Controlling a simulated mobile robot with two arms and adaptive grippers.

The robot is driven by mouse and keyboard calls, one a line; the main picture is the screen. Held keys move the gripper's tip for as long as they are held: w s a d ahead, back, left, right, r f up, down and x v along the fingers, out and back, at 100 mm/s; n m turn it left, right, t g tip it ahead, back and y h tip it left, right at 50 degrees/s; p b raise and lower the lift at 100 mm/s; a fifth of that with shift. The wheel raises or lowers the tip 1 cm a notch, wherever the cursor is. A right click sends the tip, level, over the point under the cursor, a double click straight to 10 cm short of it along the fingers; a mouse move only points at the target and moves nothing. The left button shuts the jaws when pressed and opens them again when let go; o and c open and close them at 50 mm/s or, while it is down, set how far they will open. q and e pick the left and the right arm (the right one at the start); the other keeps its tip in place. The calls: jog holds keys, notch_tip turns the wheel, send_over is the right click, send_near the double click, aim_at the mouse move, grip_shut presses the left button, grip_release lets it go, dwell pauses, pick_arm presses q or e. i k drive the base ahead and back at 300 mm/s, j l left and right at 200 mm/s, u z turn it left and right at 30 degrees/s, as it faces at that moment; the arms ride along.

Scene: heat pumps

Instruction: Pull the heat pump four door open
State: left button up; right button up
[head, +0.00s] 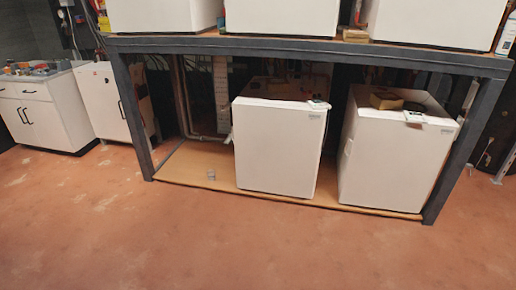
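Two white heat pumps stand on the lower shelf of a dark frame: one near the middle (275,148) and one at the right (392,163). More white units stand on the upper shelf, a left one (163,14), a middle one (281,16) and a right one (425,21), with their tops cut off by the picture edge. I cannot tell which unit is number four. The front panels I see look shut. Neither of my grippers is in view.
The dark frame's legs stand at the left (131,115) and right (465,150). White cabinets (45,112) with dark handles stand at the far left. The reddish floor (230,245) in front is clear.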

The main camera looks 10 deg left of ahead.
aim_at(277, 150)
jog(key=i+j, duration=0.25)
jog(key=i, duration=0.2)
jog(key=i+j, duration=0.25)
jog(key=i, duration=0.25)
